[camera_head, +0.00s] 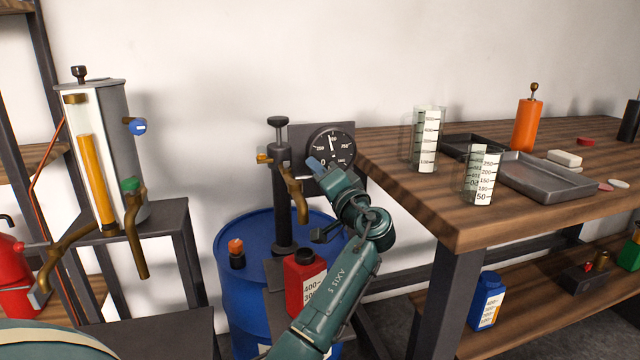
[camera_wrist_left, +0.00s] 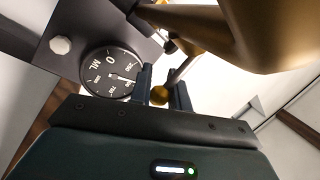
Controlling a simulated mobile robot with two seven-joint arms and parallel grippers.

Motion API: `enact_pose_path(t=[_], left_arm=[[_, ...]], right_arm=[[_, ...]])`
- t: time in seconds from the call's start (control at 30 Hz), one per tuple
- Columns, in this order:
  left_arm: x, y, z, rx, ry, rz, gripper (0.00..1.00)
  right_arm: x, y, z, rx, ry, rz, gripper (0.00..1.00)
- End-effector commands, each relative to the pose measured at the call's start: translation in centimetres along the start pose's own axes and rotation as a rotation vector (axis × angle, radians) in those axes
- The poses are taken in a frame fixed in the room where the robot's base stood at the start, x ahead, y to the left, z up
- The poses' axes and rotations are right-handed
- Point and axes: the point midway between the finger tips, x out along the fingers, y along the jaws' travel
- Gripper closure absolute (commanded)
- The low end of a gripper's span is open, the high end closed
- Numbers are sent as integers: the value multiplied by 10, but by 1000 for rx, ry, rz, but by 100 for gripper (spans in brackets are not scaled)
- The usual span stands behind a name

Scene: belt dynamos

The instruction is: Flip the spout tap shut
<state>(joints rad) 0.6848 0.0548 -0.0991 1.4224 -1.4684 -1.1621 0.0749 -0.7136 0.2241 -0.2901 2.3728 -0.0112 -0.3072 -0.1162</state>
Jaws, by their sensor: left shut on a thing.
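A dark pump (camera_head: 283,180) stands on a blue drum (camera_head: 232,285), with a brass spout (camera_head: 297,195) curving down on its right side. The spout also shows large in the left wrist view (camera_wrist_left: 275,35). My left gripper (camera_head: 318,165) is beside the spout, in front of the dial. In the left wrist view its fingers (camera_wrist_left: 162,92) are shut around a small tap lever with a brass ball end (camera_wrist_left: 159,95). In the head view the gripper hides this lever. My right gripper is not in view.
A round dial (camera_head: 333,142) is close behind the gripper. A red jug (camera_head: 305,280) stands below the spout. A wooden bench (camera_head: 440,210) with measuring beakers (camera_head: 428,140) and a grey tray (camera_head: 550,180) is at right. A tank (camera_head: 120,150) stands at left.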

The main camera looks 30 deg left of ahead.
Motion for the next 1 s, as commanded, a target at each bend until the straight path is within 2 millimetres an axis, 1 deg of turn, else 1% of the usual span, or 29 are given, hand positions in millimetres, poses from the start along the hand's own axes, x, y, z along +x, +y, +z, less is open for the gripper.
enact_pose_path(t=[0.03, 0.47, 0.5, 0.7, 0.77, 1.0], left_arm=[[0, 3, 2, 2, -10, -1, 100], [1, 2, 1, 4, -20, -8, 100], [1, 2, 1, 4, -20, -8, 81], [1, 1, 1, 5, -19, -9, 65], [1, 1, 1, 5, -19, -9, 61], [0, 0, 0, 5, -18, -10, 61]], right_arm=[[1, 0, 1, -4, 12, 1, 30], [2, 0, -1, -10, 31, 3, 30], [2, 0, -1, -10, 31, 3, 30], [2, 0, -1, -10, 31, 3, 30], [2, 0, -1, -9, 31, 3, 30], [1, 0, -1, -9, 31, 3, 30]])
